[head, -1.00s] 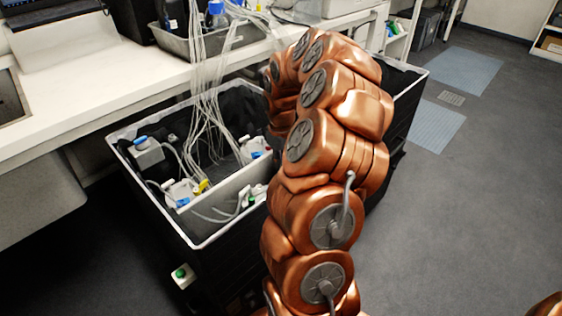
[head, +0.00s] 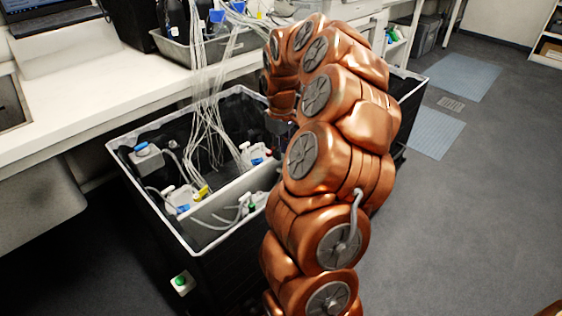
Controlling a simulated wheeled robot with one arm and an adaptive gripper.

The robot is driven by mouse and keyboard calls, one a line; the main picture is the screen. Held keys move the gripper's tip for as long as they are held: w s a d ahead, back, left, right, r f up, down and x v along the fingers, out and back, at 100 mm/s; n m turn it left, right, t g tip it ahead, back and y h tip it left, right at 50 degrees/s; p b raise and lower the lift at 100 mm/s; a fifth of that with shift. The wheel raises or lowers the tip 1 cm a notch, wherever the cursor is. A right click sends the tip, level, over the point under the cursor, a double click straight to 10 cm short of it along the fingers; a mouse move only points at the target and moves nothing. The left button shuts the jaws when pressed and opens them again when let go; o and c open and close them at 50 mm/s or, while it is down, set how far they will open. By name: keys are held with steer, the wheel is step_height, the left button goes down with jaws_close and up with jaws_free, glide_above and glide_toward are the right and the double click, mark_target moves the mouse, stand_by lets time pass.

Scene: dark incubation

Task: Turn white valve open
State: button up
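Several small valve fittings with coloured caps sit inside a black bin (head: 222,285) with a white rim. One pale fitting (head: 147,157) with a blue top is at the bin's left wall. A white fitting (head: 179,199) with blue and yellow parts is near the middle. Another white fitting (head: 251,155) with blue and red parts is toward the right. I cannot tell which one is the white valve. My copper arm arches over the bin's right side. Only a dark bit of my gripper (head: 278,126) shows below the arm's end; its fingers are hidden.
Clear tubes (head: 205,95) run from the bench down into the bin. A white bench (head: 110,110) stands behind and left, with a grey tray (head: 190,45) on it. A green button (head: 180,281) is at the bin's front. Floor to the right is free.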

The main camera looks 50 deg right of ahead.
step_height(320, 180, up, 5)
steer(key=shift+f, duration=0.2)
stand_by(0.6)
